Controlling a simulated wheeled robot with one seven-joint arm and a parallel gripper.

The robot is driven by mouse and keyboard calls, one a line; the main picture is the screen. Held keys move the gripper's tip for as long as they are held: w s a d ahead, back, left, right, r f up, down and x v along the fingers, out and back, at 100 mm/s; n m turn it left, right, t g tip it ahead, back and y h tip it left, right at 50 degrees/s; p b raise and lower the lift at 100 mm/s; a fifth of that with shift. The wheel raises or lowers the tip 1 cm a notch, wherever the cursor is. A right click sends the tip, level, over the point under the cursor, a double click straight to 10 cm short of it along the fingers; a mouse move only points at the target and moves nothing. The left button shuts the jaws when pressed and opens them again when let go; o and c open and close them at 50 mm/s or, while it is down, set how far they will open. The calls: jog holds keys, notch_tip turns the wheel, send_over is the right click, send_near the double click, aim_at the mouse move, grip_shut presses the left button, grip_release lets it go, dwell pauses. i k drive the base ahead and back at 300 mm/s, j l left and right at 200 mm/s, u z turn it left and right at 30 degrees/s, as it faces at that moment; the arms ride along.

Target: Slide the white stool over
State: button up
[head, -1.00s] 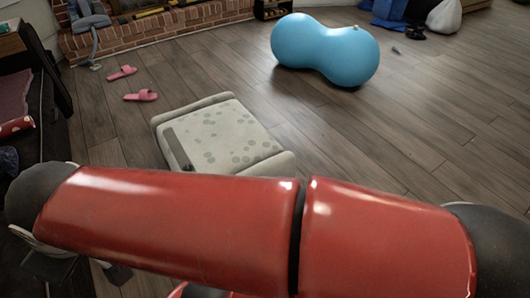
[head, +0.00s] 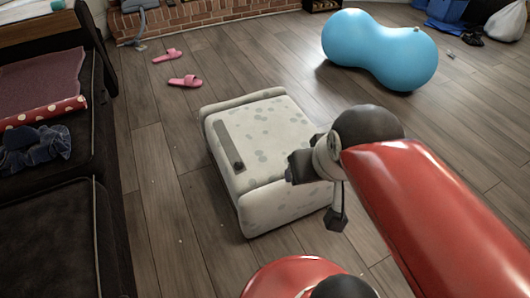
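The white stool (head: 265,128) is a low, padded block with grey spots on top and a grey strip with a dark mark near its left side. It stands on the wooden floor in the middle of the head view. My gripper (head: 318,190) is at the stool's right front side, its dark fingers pointing left and down. One finger overlaps the stool's edge in the picture; whether it touches cannot be told. My red arm hides the floor at the lower right.
A dark sofa (head: 62,225) with a polka-dot cushion runs along the left. Pink slippers (head: 185,81) lie behind the stool. A blue peanut-shaped ball (head: 380,50) stands at the back right. A brick hearth (head: 210,15) is at the back. Floor right of the stool is clear.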

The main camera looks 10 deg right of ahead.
aim_at(259, 130)
jog(key=i+l+u, duration=0.15)
jog(key=l, duration=0.35)
jog(key=i+l+u, duration=0.2)
jog(key=l, duration=0.35)
jog(key=i+l+u, duration=0.15)
jog(key=l, duration=0.4)
jog(key=i+l+u, duration=0.2)
jog(key=l, duration=0.35)
jog(key=l+u, duration=0.15)
jog(key=l, duration=0.45)
